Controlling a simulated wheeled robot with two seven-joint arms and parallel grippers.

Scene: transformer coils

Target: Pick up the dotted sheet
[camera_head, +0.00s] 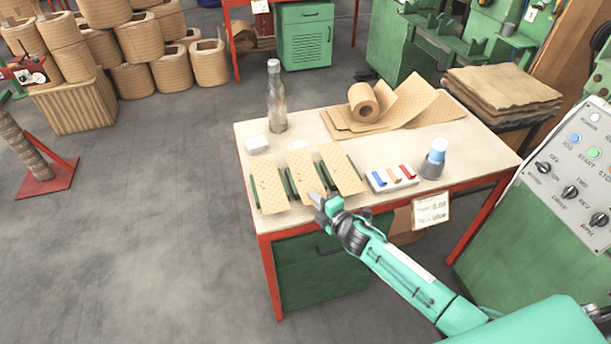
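Three tan rectangular sheets lie side by side near the front left of the table, on dark green strips: a left sheet (268,183), a middle sheet (304,174) and a right sheet (341,168). All look faintly speckled at this size, so I cannot tell which one is the dotted sheet. My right gripper (321,203) is at the table's front edge, by the near ends of the middle and right sheets. It partly covers the middle sheet's near end. I cannot tell whether its small fingers are apart or touch a sheet. My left gripper is out of view.
The table (465,150) also holds a glass bottle (277,105), a white block (257,145), a tray of coloured pieces (391,179), a blue-topped cup (434,160) and a rolled tan sheet (364,102). A control panel (575,180) stands close on the right.

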